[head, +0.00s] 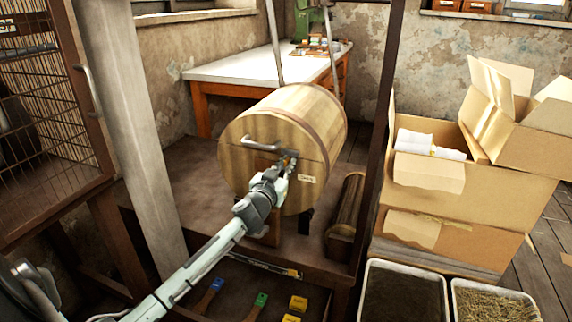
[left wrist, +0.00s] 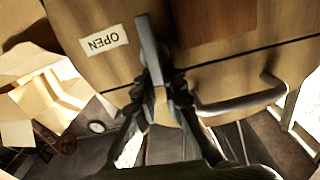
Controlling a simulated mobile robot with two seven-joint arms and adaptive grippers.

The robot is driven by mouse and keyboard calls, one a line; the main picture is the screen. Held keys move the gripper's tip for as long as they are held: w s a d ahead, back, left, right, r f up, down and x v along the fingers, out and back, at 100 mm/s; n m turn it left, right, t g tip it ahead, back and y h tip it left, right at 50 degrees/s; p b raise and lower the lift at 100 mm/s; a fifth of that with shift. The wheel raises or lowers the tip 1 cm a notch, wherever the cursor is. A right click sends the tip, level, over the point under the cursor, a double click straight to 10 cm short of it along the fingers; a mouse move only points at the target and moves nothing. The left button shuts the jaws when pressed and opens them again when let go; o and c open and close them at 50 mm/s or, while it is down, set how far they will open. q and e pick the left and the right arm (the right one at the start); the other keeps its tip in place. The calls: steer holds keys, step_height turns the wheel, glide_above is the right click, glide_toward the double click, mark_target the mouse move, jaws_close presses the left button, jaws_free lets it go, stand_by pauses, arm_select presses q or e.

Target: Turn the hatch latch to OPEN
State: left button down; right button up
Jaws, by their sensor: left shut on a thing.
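The hatch is the round wooden front (head: 240,172) of a barrel-shaped drum in the head view. The label also shows in the head view (head: 307,179), right of my gripper. My left gripper (head: 286,160) is at the right part of the hatch, its fingers (left wrist: 163,88) shut on the latch. The fingers hide the latch's lower part. The latch's exact angle is hard to tell in the head view. My right gripper is not in view.
A metal pull handle (head: 262,145) is fixed on the hatch, left of my gripper. A dark upright post (head: 378,130) stands right of the drum, and a pale post (head: 128,120) stands left. Cardboard boxes (head: 470,195) fill the right. Brushes (head: 260,302) lie below.

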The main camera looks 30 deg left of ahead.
mark_target(298, 168)
arm_select(q)
steer(key=m, duration=0.4)
steer(key=d+f+m, duration=0.1)
steer(key=m, duration=0.4)
steer(key=d+m, duration=0.1)
steer(key=m, duration=0.3)
steer(key=shift+w+f, duration=0.2)
steer(key=shift+f, duration=0.2)
steer(key=shift+f+m, duration=0.2)
steer(key=shift+m, duration=0.75)
steer(key=shift+f+m, duration=0.15)
steer(key=shift+m, duration=0.8)
steer(key=c, duration=1.6)
jaws_free()
steer(key=shift+s+d, duration=0.1)
steer(key=v, duration=1.1)
steer(key=shift+s, duration=0.4)
